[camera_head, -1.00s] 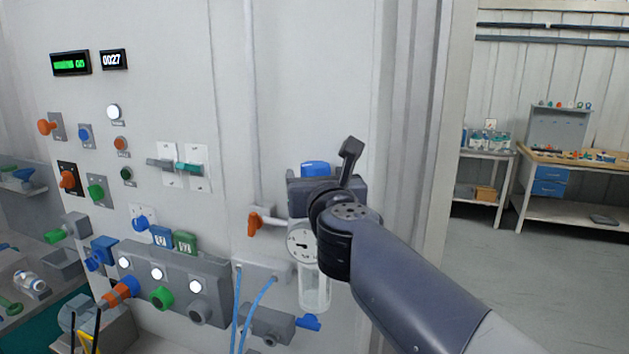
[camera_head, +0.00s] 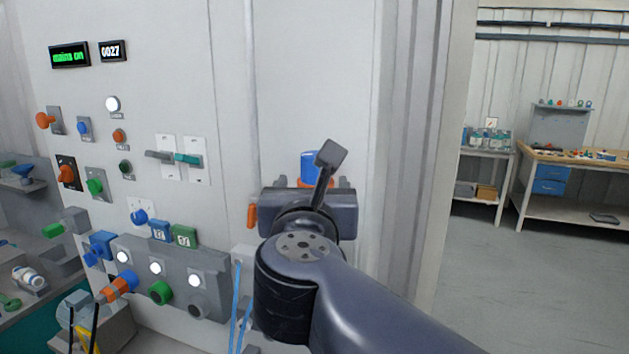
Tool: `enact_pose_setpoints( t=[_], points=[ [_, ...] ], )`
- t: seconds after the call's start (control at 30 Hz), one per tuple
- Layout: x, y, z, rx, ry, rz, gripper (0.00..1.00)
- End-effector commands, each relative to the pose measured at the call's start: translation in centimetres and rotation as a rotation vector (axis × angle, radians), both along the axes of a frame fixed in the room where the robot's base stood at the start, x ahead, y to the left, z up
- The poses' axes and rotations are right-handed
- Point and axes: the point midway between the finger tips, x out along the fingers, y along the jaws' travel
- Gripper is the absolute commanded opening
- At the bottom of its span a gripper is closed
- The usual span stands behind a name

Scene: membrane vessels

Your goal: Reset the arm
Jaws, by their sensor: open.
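My gripper (camera_head: 306,190) is seen from behind, raised in front of the pale wall panel (camera_head: 230,60). Its jaws are open, with a finger tip showing at either side of its wide dark body. A blue part (camera_head: 311,165) shows just beyond it, between the fingers in the picture; I cannot tell whether they touch it. My wrist and forearm run from the gripper down to the lower right and hide part of the panel. An orange handle (camera_head: 251,215) shows just left of the gripper.
On the left, the panel carries levers, knobs and a grey block (camera_head: 180,275) with several lit white buttons. Two blue tubes (camera_head: 238,300) hang beside my wrist. A shelf (camera_head: 480,152) and a workbench (camera_head: 570,160) stand far right, with open floor (camera_head: 540,270) before them.

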Motion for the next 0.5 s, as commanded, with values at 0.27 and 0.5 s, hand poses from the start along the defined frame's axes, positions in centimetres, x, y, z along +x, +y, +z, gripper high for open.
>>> enact_pose_setpoints(
  t=[0.27, 0.5],
  points=[
    [-1.8, 1.0, 1.7, -0.072, -0.082, 0.043, 0.69],
    [-1.9, 2.0, 3.2, -0.142, -0.153, 0.083, 0.69]
  ],
)
